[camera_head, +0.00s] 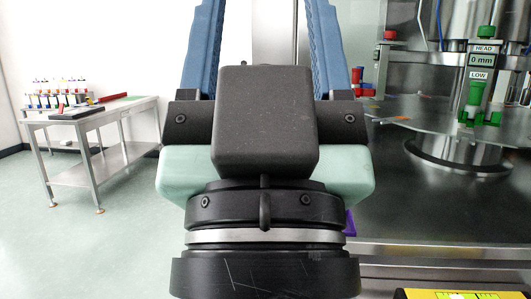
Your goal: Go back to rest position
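My gripper (262,20) fills the middle of the head view, pointing up and away. Its two blue ribbed fingers stand well apart, and nothing shows between their visible lengths. The fingertips run past the top edge of the picture. The black and pale green gripper body hides what lies behind it.
On the right is a steel machine with a round plate (415,117), a green cap-like part (474,95) and a "HEAD 0 mm LOW" sign (482,60). A metal table (100,125) with colored items stands at left. Floor (130,240) at left is clear. A yellow object (450,294) lies bottom right.

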